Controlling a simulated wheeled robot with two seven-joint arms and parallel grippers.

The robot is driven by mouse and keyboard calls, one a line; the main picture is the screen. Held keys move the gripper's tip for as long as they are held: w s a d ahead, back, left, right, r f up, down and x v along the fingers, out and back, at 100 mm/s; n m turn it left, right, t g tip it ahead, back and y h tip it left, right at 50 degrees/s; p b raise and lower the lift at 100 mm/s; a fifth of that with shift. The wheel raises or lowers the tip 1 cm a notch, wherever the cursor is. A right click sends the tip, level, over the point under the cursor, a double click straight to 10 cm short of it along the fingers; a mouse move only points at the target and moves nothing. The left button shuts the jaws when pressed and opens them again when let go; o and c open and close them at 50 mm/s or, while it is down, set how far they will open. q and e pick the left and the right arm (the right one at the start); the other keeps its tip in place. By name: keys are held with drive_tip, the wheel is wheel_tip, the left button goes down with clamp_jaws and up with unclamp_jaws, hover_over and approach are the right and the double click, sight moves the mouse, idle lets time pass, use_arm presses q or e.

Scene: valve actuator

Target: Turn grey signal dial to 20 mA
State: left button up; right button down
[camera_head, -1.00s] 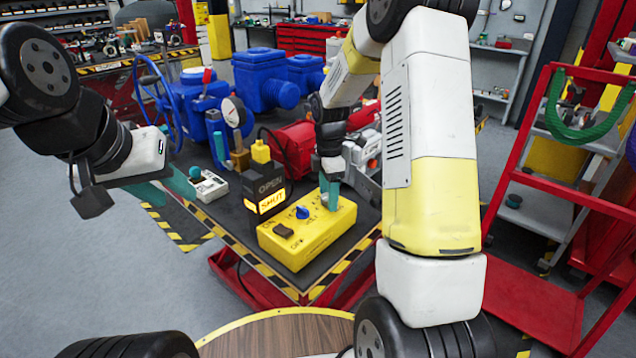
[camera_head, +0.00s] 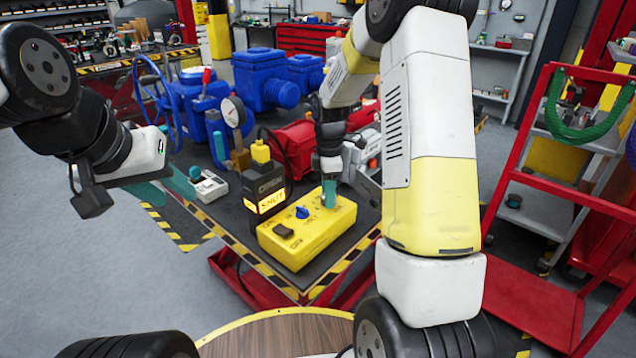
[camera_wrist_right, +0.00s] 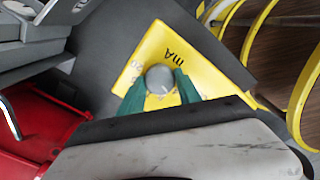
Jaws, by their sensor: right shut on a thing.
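The yellow box (camera_head: 312,238) sits on the bench near its front corner, with a blue knob (camera_head: 302,212) and a dark rocker switch on top. The grey signal dial (camera_wrist_right: 159,78) is at the "mA" end of the box. My right gripper (camera_head: 330,200) points down at that end. In the right wrist view its teal fingers (camera_wrist_right: 160,90) are shut on the dial, one on each side. My left gripper (camera_head: 172,184) is open and empty, left of the bench.
A black indicator (camera_head: 265,196) lit "SHUT" stands just left of the yellow box. A small white device (camera_head: 210,187) lies further left. Blue valve bodies (camera_head: 265,78), a gauge (camera_head: 233,111) and a red motor (camera_head: 292,150) stand behind. A red cart is at right.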

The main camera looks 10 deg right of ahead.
drive_tip(key=m, duration=0.9)
drive_tip(key=shift+w, duration=0.1)
drive_tip(key=m, duration=0.3)
drive_tip(key=shift+r+m, duration=0.1)
drive_tip(key=shift+m, duration=0.2)
drive_tip(key=m, duration=1)
drive_tip(key=shift+m, duration=0.4)
drive_tip(key=m, duration=0.6)
drive_tip(key=shift+d+m, duration=0.1)
drive_tip(key=shift+m, duration=0.5)
